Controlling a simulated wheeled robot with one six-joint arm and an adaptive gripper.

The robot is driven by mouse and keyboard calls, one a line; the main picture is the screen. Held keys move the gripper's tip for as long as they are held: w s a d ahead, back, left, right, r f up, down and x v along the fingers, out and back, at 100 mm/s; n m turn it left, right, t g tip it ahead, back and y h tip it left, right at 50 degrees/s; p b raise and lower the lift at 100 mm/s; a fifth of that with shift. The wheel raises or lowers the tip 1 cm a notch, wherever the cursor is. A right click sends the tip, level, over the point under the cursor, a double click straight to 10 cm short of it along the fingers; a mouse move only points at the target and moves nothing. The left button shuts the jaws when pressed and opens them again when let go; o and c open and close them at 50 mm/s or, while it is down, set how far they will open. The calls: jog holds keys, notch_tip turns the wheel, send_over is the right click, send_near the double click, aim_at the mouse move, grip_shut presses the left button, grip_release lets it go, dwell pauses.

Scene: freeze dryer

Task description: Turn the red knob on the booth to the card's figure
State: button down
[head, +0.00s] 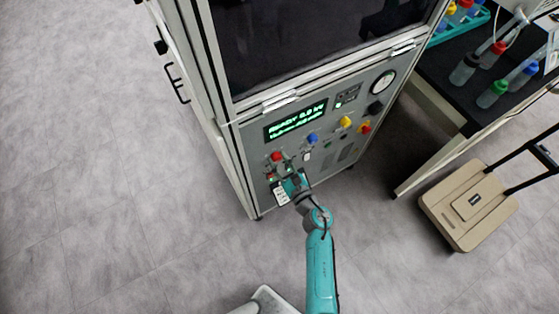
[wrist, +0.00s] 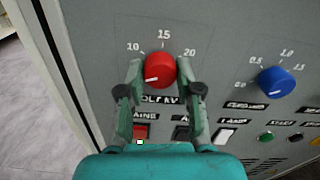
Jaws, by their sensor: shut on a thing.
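The red knob (wrist: 161,68) is on the grey panel of the booth, with the printed marks 10, 15 and 20 around its top. Its white pointer line points left and slightly down, below the 10 mark. My gripper (wrist: 160,78) has one finger on each side of the knob and is shut on it. In the head view the red knob (head: 276,156) is at the panel's lower left, with my gripper (head: 281,165) at it. A small white card (head: 280,195) shows low on the panel beside my gripper; its writing is too small to read.
A blue knob (wrist: 276,82) with its own scale is to the right. Yellow and red controls (head: 346,122) and a round gauge (head: 383,82) are further right.

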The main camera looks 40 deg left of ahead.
jog(key=m, duration=1.1)
jog(key=shift+m, duration=0.4)
jog(key=m, duration=1.1)
jog(key=shift+m, duration=0.3)
jog(key=m, duration=0.5)
jog(key=shift+m, duration=0.3)
jog(key=m, duration=0.5)
jog(key=shift+f, duration=0.1)
jog(key=m, duration=0.5)
jog(key=shift+m, duration=0.4)
jog(key=m, duration=0.5)
jog(key=shift+m, duration=0.7)
